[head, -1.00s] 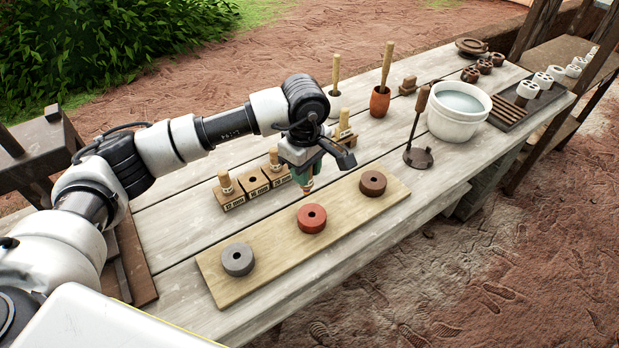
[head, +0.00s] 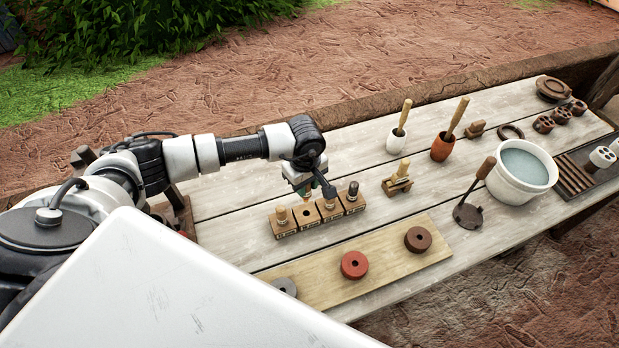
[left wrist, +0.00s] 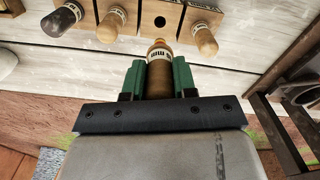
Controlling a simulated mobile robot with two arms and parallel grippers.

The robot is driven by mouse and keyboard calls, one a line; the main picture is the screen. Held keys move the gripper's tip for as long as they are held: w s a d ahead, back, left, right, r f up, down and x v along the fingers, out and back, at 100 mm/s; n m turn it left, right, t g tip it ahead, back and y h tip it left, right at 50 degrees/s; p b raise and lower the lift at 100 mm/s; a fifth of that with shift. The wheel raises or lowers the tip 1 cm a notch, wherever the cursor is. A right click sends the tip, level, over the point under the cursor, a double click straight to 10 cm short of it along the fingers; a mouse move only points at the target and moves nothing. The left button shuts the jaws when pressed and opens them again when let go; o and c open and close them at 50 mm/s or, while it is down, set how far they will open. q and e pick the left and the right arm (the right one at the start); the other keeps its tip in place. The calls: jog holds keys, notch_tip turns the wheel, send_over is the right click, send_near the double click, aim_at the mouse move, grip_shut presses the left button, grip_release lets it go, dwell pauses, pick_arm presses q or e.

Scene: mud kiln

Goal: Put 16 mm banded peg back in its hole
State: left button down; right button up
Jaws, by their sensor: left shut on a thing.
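My left gripper (head: 306,186) is shut on the banded peg, a wooden peg (left wrist: 159,76) with a pale label band. The green fingers (left wrist: 159,80) clasp its sides in the left wrist view. A row of small wooden peg blocks (head: 284,230) stands on the table below the gripper. The second block from the left in the head view has an empty hole (head: 307,213), which also shows in the left wrist view (left wrist: 160,21), beyond the peg's end. The peg is outside this hole; its exact height is unclear. The other blocks hold pegs (left wrist: 205,40), one dark (left wrist: 62,20). My right gripper is out of view.
A plank (head: 385,262) with grey, red (head: 354,265) and brown (head: 418,239) rings lies in front of the blocks. A small wooden stand (head: 397,183), two cups with sticks (head: 442,148) and a white water bucket (head: 522,172) stand to the right.

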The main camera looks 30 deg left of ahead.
aim_at(306, 200)
pick_arm(q)
jog(key=shift+s+d+f+b, duration=0.1)
jog(key=shift+f+b, duration=0.2)
jog(key=shift+f, duration=0.35)
notch_tip(306, 200, down, 4)
jog(key=shift+r+b, duration=0.2)
jog(key=shift+b, duration=0.9)
jog(key=shift+f+b, duration=0.55)
jog(key=shift+b, duration=0.1)
jog(key=shift+b, duration=0.5)
jog(key=shift+f+b, duration=1.75)
jog(key=shift+b, duration=0.15)
dwell(1.2)
jog(key=c, duration=0.8)
grip_release()
